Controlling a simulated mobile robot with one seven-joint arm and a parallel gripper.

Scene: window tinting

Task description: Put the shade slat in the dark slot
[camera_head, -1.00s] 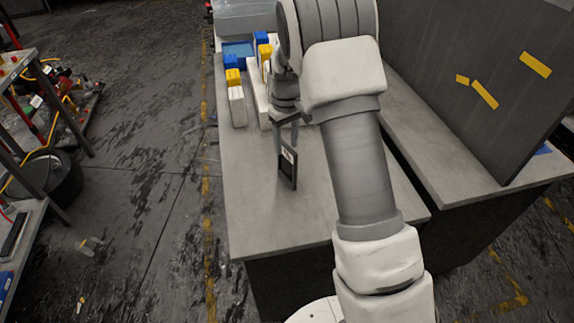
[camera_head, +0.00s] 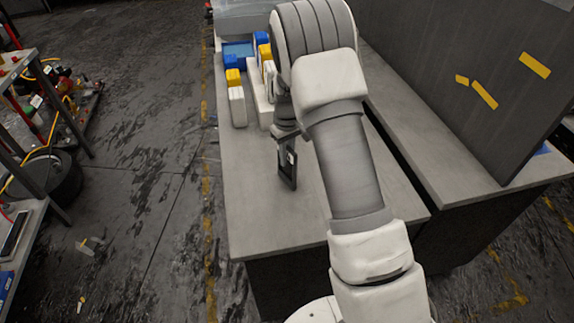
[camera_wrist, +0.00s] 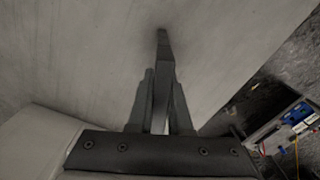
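The dark, thin shade slat (camera_head: 289,172), with a pale label near its top, is upright at the grey bench top. My gripper (camera_head: 287,147) is directly above it in the head view, pointing down, with its fingers at the slat's upper part. In the wrist view the slat's dark edge (camera_wrist: 163,48) runs between the two fingers of my gripper (camera_wrist: 162,92). Whether the fingers touch its faces is unclear. I cannot pick out the dark slot in either view; my arm hides part of the bench.
White blocks with yellow and blue tops (camera_head: 236,98) stand at the bench's far end, beside a blue tray (camera_head: 238,49). A large dark panel (camera_head: 470,85) with yellow tape stands on the right bench. The near left of the grey bench (camera_head: 255,215) is clear.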

